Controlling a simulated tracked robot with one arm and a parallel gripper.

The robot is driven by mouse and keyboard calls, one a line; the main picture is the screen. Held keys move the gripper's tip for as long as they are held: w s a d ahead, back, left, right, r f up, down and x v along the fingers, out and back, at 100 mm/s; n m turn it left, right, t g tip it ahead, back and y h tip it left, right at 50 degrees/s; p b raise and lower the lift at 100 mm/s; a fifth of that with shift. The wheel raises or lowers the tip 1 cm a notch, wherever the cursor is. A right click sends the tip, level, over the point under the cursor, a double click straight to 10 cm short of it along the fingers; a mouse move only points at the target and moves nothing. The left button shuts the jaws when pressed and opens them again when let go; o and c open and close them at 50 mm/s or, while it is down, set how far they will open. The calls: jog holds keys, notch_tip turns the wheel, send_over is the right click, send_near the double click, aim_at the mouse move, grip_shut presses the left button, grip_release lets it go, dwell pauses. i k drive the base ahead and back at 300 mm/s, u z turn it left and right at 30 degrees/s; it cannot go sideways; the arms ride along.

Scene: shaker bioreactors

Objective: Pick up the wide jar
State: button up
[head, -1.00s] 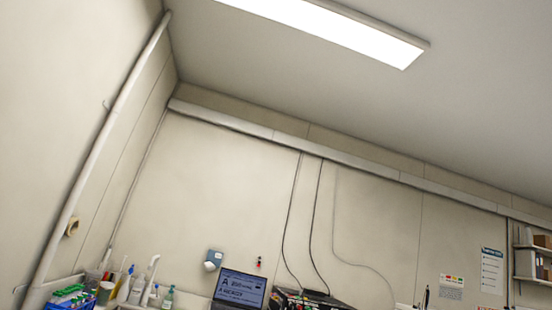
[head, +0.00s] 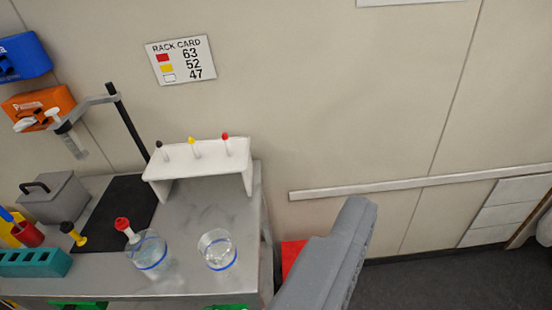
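A clear, open-topped glass jar with a blue band near its base (head: 217,250) stands upright on the grey bench, near its right end. It looks like the wide jar. A rounder clear glass vessel with a blue band (head: 148,254) stands just to its left, with a red-topped piece (head: 123,224) at its mouth. The two vessels are apart. My gripper does not show in the head view, so its distance from the jar and its opening cannot be seen.
A white rack (head: 205,167) with black, yellow and red-topped pieces stands behind the jars. A teal block (head: 35,263), a grey box (head: 55,197) and a stand over a black mat (head: 118,212) lie left. A large grey shape (head: 325,262) rises right of the bench, beside a red object (head: 291,254).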

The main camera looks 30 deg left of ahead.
aim_at(147, 250)
jog(key=u, duration=2.45)
jog(key=k, duration=1.05)
jog(key=z, duration=0.35)
jog(key=i, duration=1)
jog(key=u, duration=0.05)
